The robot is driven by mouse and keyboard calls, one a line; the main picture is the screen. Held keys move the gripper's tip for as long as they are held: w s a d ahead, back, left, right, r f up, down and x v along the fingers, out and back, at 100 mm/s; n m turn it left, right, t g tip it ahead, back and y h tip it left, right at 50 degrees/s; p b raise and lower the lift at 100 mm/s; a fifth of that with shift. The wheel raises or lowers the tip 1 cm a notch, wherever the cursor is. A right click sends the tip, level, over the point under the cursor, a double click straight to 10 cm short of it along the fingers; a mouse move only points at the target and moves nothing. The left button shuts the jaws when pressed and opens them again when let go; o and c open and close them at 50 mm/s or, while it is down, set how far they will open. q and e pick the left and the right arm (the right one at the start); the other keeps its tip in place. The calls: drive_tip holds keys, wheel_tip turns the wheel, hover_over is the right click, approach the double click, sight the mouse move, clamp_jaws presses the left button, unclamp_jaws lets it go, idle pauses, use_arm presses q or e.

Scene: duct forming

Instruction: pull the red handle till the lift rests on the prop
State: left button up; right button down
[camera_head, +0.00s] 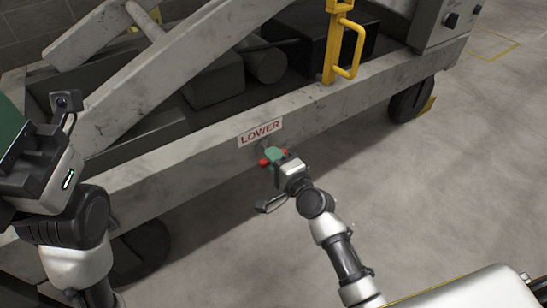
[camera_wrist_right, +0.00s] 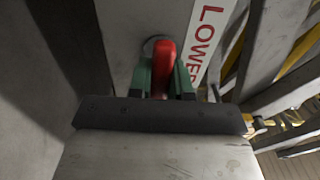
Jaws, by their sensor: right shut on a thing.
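The red handle (camera_head: 264,162) is on the side beam of the grey lift (camera_head: 205,152), just below the "LOWER" label (camera_head: 261,132). My right gripper (camera_head: 275,156) is shut on the handle, with red showing on both sides of its green fingers. In the right wrist view the red handle (camera_wrist_right: 164,66) stands between the two green fingers of my right gripper (camera_wrist_right: 162,80).
A yellow bracket (camera_head: 346,50) stands on the lift's frame, and a grey control box (camera_head: 447,22) sits at the upper right. A black wheel (camera_head: 411,101) is under the right end. The concrete floor (camera_head: 430,190) to the right is clear.

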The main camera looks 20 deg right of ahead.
drive_tip(key=shift+s, duration=0.15)
drive_tip(key=shift+v, duration=0.95)
drive_tip(key=shift+d+f, duration=0.1)
drive_tip(key=shift+f, duration=0.05)
idle(3.6)
drive_tip(key=shift+x, duration=1.05)
drive_tip(key=shift+d, duration=0.1)
drive_tip(key=c, duration=0.8)
unclamp_jaws()
drive_tip(key=shift+c, duration=0.2)
